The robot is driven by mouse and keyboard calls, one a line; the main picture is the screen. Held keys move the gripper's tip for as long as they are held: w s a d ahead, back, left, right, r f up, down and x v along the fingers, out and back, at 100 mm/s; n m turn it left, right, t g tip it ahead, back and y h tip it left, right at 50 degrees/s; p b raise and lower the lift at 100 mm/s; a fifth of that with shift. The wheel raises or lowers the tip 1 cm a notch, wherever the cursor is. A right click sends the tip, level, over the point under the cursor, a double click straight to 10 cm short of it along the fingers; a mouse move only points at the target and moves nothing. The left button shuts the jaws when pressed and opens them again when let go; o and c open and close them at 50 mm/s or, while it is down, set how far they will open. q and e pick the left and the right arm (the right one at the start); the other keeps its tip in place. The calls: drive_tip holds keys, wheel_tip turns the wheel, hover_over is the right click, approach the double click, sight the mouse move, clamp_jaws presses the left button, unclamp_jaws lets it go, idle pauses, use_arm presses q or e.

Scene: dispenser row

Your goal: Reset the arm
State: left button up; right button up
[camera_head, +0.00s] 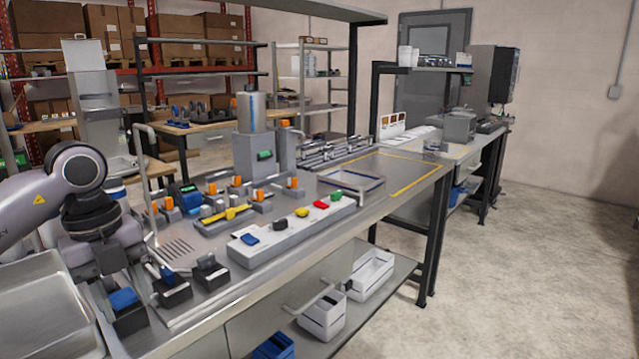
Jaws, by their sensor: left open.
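My left arm comes in from the left edge, and its hand points down over the near-left end of the steel bench (400,182). My left gripper (122,284) is open beside black and blue blocks at the bench's near corner. Its fingertips are hard to make out against these dark parts, and I see nothing held in it. My right gripper is not in view.
A grey panel (290,232) with several coloured pieces lies along the bench's front edge. Orange-topped fixtures and a grey cylinder unit (252,125) stand behind it. A metal tray (40,310) is at lower left. White bins (370,275) sit below; the right floor is clear.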

use_arm(q)
drive_tip(key=s+d+f+t+h+p, duration=0.1)
drive_tip(key=s+d+f+h, duration=0.15)
drive_tip(key=d+h, duration=0.85)
drive_tip(key=s+d+f+t+h, duration=0.1)
drive_tip(key=s+d+h, duration=0.2)
drive_tip(key=d+h, duration=0.85)
drive_tip(key=w+a+f+n+t+y+p, duration=0.1)
drive_tip(key=a+f+n+t+y, duration=0.3)
drive_tip(key=f+n+t+y, duration=0.45)
drive_tip(key=w+a+f+n+t+y, duration=0.1)
drive_tip(key=a+f+n+t+y, duration=0.45)
drive_tip(key=n, duration=0.55)
drive_tip(key=s+a+f+n+g+y, duration=0.2)
drive_tip(key=s+f+y, duration=0.1)
drive_tip(key=s+f, duration=0.4)
drive_tip(key=s+a+f+n+g+y, duration=0.3)
drive_tip(key=s+f+y, duration=0.1)
drive_tip(key=s+f, duration=0.3)
drive_tip(key=shift+s+a+f+g, duration=0.2)
drive_tip(key=shift+f+g, duration=0.1)
drive_tip(key=shift+f, duration=0.3)
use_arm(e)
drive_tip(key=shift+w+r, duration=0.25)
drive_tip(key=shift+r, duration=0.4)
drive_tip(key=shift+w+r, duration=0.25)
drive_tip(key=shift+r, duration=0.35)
use_arm(q)
drive_tip(key=shift+w, duration=0.1)
